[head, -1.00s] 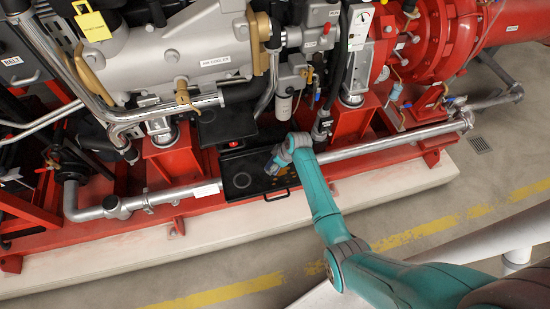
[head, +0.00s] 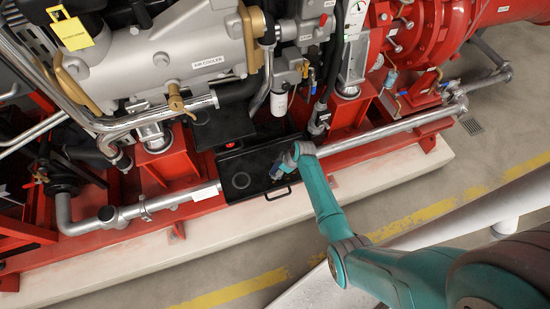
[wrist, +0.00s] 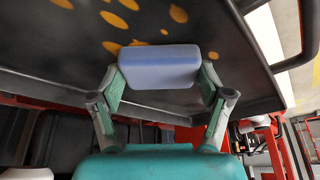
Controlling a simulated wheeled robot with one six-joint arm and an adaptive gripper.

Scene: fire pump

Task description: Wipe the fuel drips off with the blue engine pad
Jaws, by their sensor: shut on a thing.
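The blue engine pad (wrist: 160,67) is a rounded block held between the two fingers of my gripper (wrist: 162,78) in the wrist view. In the head view, my gripper (head: 279,169) is over the right part of a black drip tray (head: 228,184). Orange fuel drips (wrist: 115,19) dot the dark tray surface in the wrist view, several of them beyond the pad and one at its left edge. The pad is at or very close to that surface; I cannot tell if it touches. In the head view, my arm and gripper cover part of the tray.
A silver pipe (head: 375,139) runs along the red base frame on both sides of the tray. The grey engine with its air cooler (head: 190,50) stands behind and above. A tray handle (head: 278,194) sticks out in front. The floor in front is open.

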